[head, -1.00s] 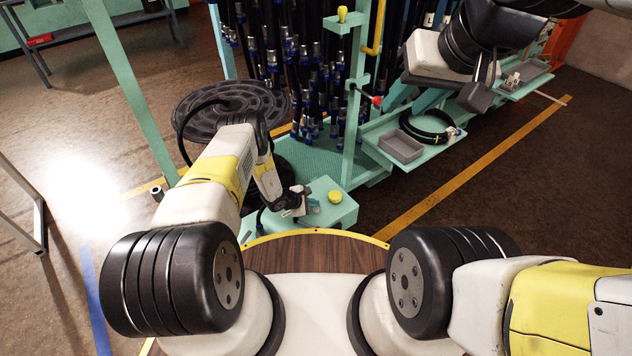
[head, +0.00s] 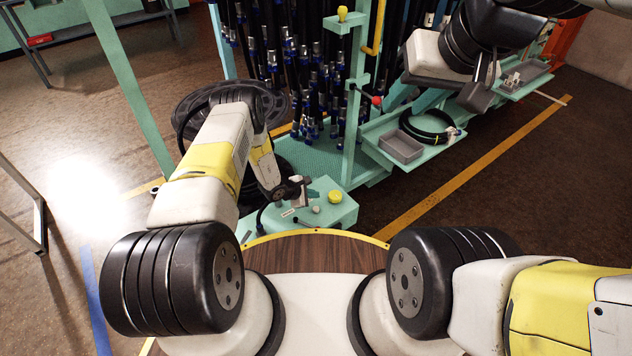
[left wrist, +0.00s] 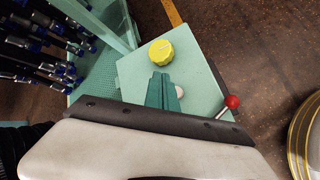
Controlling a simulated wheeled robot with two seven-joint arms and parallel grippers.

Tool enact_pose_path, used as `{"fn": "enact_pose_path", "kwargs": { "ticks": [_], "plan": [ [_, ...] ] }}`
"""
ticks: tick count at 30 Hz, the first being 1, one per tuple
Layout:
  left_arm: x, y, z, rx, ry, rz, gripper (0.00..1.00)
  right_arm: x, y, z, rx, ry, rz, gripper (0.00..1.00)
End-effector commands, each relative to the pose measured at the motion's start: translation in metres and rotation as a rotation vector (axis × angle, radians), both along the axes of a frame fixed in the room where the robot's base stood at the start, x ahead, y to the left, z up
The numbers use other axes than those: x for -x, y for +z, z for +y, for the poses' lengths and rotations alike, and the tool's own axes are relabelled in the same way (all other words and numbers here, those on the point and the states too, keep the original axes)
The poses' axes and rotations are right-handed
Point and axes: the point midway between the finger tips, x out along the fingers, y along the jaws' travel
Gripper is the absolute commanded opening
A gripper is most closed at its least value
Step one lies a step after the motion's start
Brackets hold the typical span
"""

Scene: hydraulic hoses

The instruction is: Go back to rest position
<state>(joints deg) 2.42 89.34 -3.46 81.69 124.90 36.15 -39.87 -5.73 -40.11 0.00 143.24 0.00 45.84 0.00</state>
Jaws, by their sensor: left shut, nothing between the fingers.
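My left gripper (head: 311,193) is low in front of me, over a small teal box (head: 338,213) with a yellow knob (head: 335,196). It is shut and empty. In the left wrist view, its teal fingers (left wrist: 164,88) are together above the box top, close to the yellow knob (left wrist: 161,52). A pale round knob is partly hidden beside the fingers. My right arm reaches to the upper right, with its dark end (head: 479,97) above the teal side shelf. I cannot make out whether the right gripper is open or shut.
A rack of hanging black hoses (head: 318,85) with blue fittings stands ahead. A grey bin (head: 401,149) and a coiled hose (head: 427,127) rest on the side shelf. A dark round reel is behind my left arm. A red ball lever (left wrist: 232,102) sits at the box edge.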

Motion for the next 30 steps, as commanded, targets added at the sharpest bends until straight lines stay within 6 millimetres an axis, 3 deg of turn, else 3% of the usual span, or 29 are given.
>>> {"fn": "enact_pose_path", "kwargs": {
  "ticks": [23, 26, 29, 30],
  "plan": [
    [-0.002, 0.005, -0.001, 0.001, -0.006, -0.004, 0.0, 0.0, 0.0, 0.0, 0.0, 0.0, 0.0, 0.36],
    [-0.013, 0.031, -0.003, 0.003, -0.037, -0.031, 0.0, 0.0, 0.0, 0.0, 0.0, 0.0, 0.0, 0.36],
    [-0.03, 0.084, -0.007, 0.005, -0.104, -0.083, 0.0, 0.0, 0.0, 0.0, 0.0, 0.0, 0.0, 0.36],
    [-0.035, 0.11, -0.009, 0.003, -0.14, -0.108, 0.0, 0.0, 0.0, 0.0, 0.0, 0.0, 0.0, 0.36]
  ]
}}
